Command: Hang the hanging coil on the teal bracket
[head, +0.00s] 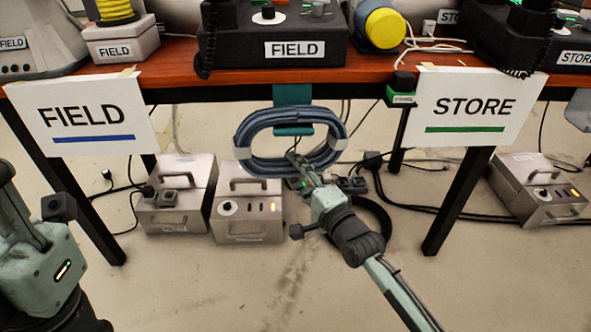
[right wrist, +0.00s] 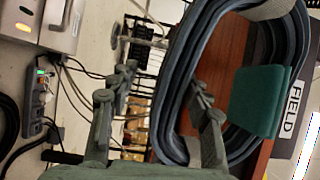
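The hanging coil (head: 246,133) is a blue-grey cable bundle with white ties. Its upper run lies across the teal bracket (head: 292,94) under the table edge. Teal also shows inside the loop, and in the right wrist view the bracket (right wrist: 260,101) overlaps the coil's upper run (right wrist: 290,45), so the coil appears to rest in it. My right gripper (head: 299,171) is at the coil's lower run. In the right wrist view its fingers (right wrist: 160,102) are apart, with the lower run between them and a gap on one side. My left arm (head: 50,255) is at the left edge; its fingers are unclear.
The wooden table (head: 190,62) carries phones and boxes. A FIELD sign (head: 85,115) and a STORE sign (head: 470,108) hang at its front. Metal cases (head: 250,218), a power strip (right wrist: 32,105) and cables lie on the floor below. The floor in front is mostly clear.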

